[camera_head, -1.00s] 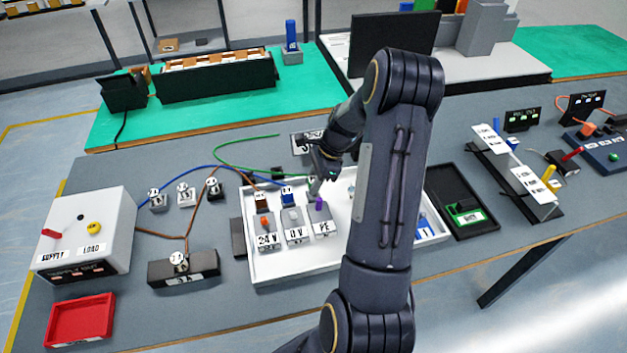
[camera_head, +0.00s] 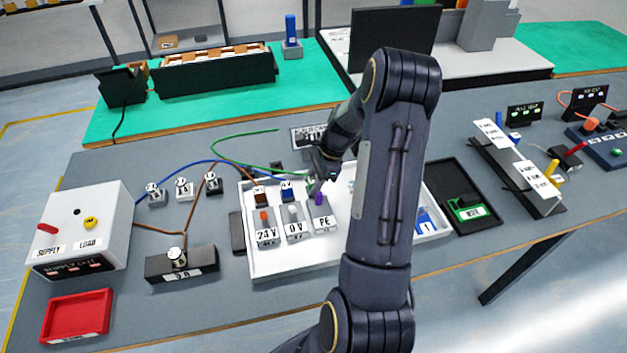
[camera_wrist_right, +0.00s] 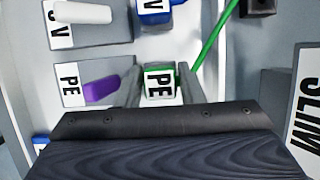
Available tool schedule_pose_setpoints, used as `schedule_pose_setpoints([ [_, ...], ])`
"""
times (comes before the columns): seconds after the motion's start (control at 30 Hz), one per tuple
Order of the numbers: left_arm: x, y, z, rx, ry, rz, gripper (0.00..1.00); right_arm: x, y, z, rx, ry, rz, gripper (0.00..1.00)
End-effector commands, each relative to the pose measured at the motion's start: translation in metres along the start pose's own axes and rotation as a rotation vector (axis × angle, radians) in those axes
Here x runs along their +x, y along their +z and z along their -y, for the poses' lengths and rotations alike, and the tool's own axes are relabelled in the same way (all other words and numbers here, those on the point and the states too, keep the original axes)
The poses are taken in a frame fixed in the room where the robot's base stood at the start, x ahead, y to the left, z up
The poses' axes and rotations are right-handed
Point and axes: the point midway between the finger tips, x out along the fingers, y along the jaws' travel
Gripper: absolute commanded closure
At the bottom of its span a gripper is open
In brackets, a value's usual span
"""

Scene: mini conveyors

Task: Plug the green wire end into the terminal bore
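The green wire (camera_head: 235,137) arcs over the table and down to my right gripper. Its green end block, labelled PE (camera_wrist_right: 160,82), sits between the two fingers of my right gripper (camera_wrist_right: 160,90), which look closed on its sides. The grey PE terminal (camera_head: 322,218), with a purple lever (camera_head: 318,198), stands in the white tray; it also shows left of the fingers in the right wrist view (camera_wrist_right: 70,70). The end block is beside the lever, on the terminal's far side. The bore is hidden, so I cannot tell whether the tip is in it. My left gripper is not in view.
The 24 V terminal (camera_head: 266,232) and 0 V terminal (camera_head: 294,226) stand left of PE, with brown (camera_head: 260,195) and blue (camera_head: 287,188) wire ends behind them. The white tray's rim (camera_head: 330,260) surrounds them. A black tray (camera_head: 447,178) lies to the right.

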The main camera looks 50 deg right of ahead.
Motion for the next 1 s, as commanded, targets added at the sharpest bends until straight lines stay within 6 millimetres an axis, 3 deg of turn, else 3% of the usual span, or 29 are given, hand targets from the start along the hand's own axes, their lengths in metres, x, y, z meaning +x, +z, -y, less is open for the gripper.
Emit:
schedule_pose_setpoints([
  [0.13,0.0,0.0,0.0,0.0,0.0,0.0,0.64,-0.001,0.0,0.0,0.0,0.0,0.0,0.48],
  [0.47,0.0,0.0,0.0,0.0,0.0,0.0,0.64,-0.006,0.0,0.001,-0.001,-0.003,-0.001,0.48],
  [0.8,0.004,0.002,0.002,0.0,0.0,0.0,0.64,-0.06,0.0,0.001,-0.002,-0.004,-0.001,0.48],
  [1.0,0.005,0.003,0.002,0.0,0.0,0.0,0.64,-0.077,0.0,0.0,0.0,-0.001,0.0,0.48],
])
